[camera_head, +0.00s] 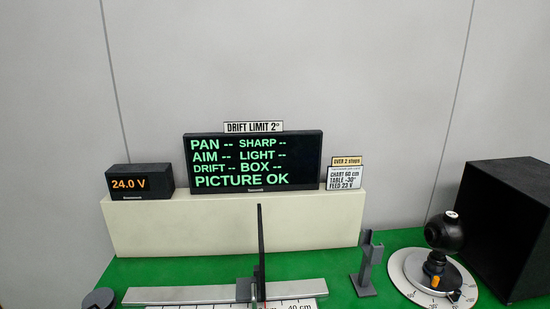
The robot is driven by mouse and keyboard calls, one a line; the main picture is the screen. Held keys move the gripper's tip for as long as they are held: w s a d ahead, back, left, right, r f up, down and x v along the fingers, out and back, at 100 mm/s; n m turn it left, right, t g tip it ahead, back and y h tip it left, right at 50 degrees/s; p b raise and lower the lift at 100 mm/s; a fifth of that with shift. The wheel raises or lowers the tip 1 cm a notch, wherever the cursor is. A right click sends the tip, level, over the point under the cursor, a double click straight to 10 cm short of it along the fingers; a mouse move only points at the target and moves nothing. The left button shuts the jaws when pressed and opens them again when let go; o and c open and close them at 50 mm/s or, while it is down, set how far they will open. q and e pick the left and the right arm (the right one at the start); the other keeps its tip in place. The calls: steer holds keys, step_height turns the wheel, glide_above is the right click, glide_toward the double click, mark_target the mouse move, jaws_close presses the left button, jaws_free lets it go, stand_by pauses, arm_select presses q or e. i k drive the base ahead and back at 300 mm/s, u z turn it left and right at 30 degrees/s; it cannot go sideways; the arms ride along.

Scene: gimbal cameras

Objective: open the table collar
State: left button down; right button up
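A black round-headed camera (444,232) stands on a pale round turntable (408,264) with degree marks around its rim, at the lower right. A dark collar-like base (434,268) sits under the camera at the table's middle. Small orange parts (435,281) show on its front, and a dark knob or lever with an orange part (455,296) sticks out toward the front right. I cannot tell from this view whether the collar is open or closed. Neither of my grippers is in view.
A large black box (508,228) stands close right of the turntable. A grey forked post (367,264) stands left of it. A thin upright panel (262,250) stands on a rail (180,295). The display (253,160) reads PICTURE OK; the meter (139,182) reads 24.0 V.

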mark_target(435, 280)
steer(key=z, duration=0.35)
steer(key=k, duration=1.05)
steer(key=z, duration=1.45)
steer(key=i, duration=0.8)
steer(key=u, duration=0.85)
steer(key=i, duration=0.5)
steer(key=u, duration=0.65)
